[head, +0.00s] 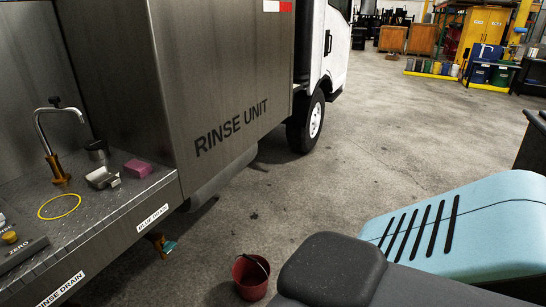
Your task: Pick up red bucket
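A small red bucket (250,279) stands upright on the concrete floor at the bottom middle of the head view. Its thin dark wire handle shows at the rim, and its inside looks dark. The bucket is just left of a dark grey rounded block (334,268); I cannot tell whether they touch. Neither of my grippers shows in this view.
The truck's steel rinse unit (231,124) and wet counter (115,215) fill the left. A valve with a teal handle (168,247) hangs below the counter. A light blue slotted housing (470,225) blocks the lower right. The concrete floor (375,140) beyond is clear.

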